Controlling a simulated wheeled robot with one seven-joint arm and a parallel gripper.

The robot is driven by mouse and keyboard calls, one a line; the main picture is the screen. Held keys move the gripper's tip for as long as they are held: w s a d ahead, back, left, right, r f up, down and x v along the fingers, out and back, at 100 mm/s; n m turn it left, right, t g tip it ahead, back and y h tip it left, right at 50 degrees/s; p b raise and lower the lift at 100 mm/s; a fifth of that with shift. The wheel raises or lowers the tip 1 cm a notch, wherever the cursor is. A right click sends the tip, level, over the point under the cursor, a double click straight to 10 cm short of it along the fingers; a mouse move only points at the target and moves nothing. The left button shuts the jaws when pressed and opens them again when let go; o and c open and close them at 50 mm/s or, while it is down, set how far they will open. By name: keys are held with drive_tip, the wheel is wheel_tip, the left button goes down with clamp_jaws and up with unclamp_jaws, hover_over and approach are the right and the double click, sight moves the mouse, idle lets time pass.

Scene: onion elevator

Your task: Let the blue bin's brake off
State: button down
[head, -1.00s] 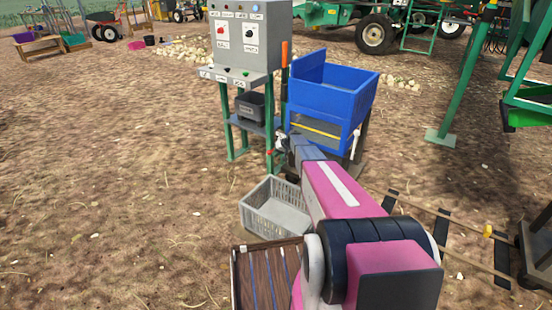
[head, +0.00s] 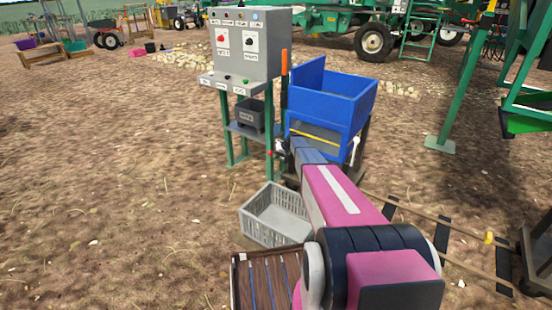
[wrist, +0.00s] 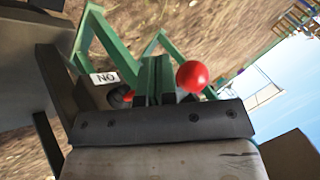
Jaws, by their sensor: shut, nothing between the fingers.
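The blue bin (head: 330,105) stands right of the control stand, its open top facing up, with a yellow stripe on its front. My gripper (head: 280,147) is at the bin's lower left front corner, beside the stand's green leg. In the wrist view my gripper (wrist: 155,95) is shut and empty. A red ball knob (wrist: 193,76) is close beside the fingertips on their right; I cannot tell whether they touch. A small white label reading "ON" (wrist: 105,78) is left of the fingers, near a dark, partly hidden part with some red. The brake's state cannot be made out.
The grey control box (head: 245,45) with knobs stands on green legs, with an orange upright handle (head: 284,63) at its right. A grey crate (head: 275,215) and a brown slatted box (head: 268,277) lie below the arm. Rails (head: 440,235) run at right. The ground at left is open.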

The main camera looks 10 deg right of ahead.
drive_tip(key=v, duration=0.7)
drive_tip(key=shift+d+r, duration=0.2)
drive_tip(key=shift+s, duration=0.15)
drive_tip(key=s+a+r+g+h, duration=0.1)
drive_tip(key=s+a+r+h, duration=0.1)
drive_tip(key=s, duration=1.4)
drive_tip(key=s+a+r+g+h, duration=0.1)
drive_tip(key=s+r, duration=0.4)
drive_tip(key=s, duration=1.2)
drive_tip(key=s+a+r+m+g+h, duration=0.1)
drive_tip(key=s+a+r+h, duration=0.2)
drive_tip(key=s, duration=1.3)
drive_tip(key=a+r, duration=0.1)
drive_tip(key=a, duration=0.1)
drive_tip(key=shift+s+a+g+h, duration=0.25)
drive_tip(key=shift+a+g+h, duration=0.05)
drive_tip(key=shift+g+h, duration=0.1)
